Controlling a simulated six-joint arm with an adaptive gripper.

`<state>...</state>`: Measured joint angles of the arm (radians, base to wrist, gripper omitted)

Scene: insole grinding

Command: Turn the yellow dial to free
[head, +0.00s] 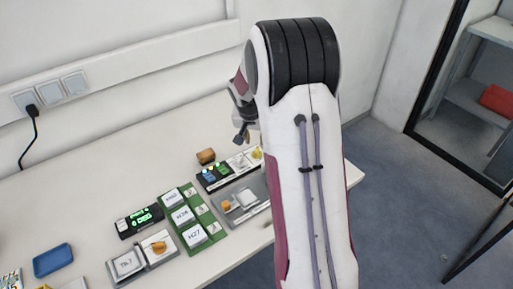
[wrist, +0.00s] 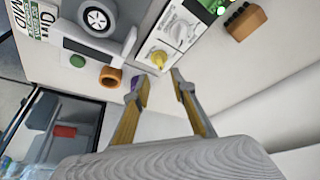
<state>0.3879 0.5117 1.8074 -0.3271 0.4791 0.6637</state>
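The yellow dial (wrist: 158,58) sits on a white panel (wrist: 170,44) beside a white dial (wrist: 183,25) in the wrist view. In the head view the yellow dial (head: 256,154) is partly hidden by my arm. My gripper (wrist: 160,77) is open, with its two fingers apart and nothing between them. Its fingertips appear just short of the yellow dial in the wrist view; I cannot tell the exact gap. In the head view my gripper (head: 241,134) is above the panel. Any setting marks around the dial are too small to read.
A green-lit dark display unit (head: 214,173) adjoins the panel, with a brown block (head: 206,156) behind it. A green label board (head: 187,217) is further left.

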